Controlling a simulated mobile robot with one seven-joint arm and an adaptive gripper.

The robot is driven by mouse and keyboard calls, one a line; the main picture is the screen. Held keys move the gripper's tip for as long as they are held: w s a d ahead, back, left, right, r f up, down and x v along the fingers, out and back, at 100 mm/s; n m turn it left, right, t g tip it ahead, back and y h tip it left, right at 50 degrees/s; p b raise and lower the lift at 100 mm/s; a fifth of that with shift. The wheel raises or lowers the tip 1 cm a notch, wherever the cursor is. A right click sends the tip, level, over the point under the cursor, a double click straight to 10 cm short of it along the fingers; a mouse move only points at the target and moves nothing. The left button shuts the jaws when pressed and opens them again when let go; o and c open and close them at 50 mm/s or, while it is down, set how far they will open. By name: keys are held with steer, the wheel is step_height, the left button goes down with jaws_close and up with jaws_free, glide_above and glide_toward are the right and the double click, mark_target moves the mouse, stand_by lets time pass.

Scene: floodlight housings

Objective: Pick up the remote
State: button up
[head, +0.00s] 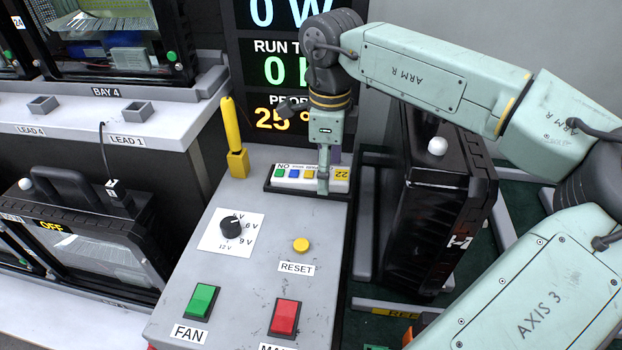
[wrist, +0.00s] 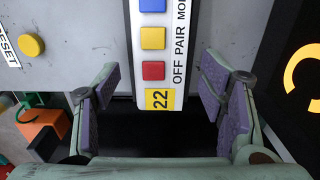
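The remote (head: 294,174) is a white bar with blue, green, yellow and red buttons and a yellow "22" label. It lies in a dark tray (head: 285,190) at the back of the grey console. In the wrist view the remote (wrist: 154,70) runs down from the top edge, its "22" end towards me. My gripper (head: 323,182) is over the right part of the remote in the head view. In the wrist view my gripper (wrist: 160,92) is open, with one purple-padded finger either side of the remote's end and visible gaps. Contact in depth cannot be told.
A yellow upright handle (head: 232,135) stands left of the tray. A knob (head: 231,228), a yellow reset button (head: 301,245), a green button (head: 202,300) and a red button (head: 285,317) are in front. A black floodlight housing (head: 430,220) stands close on the right.

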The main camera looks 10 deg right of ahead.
steer(key=c, duration=1.3)
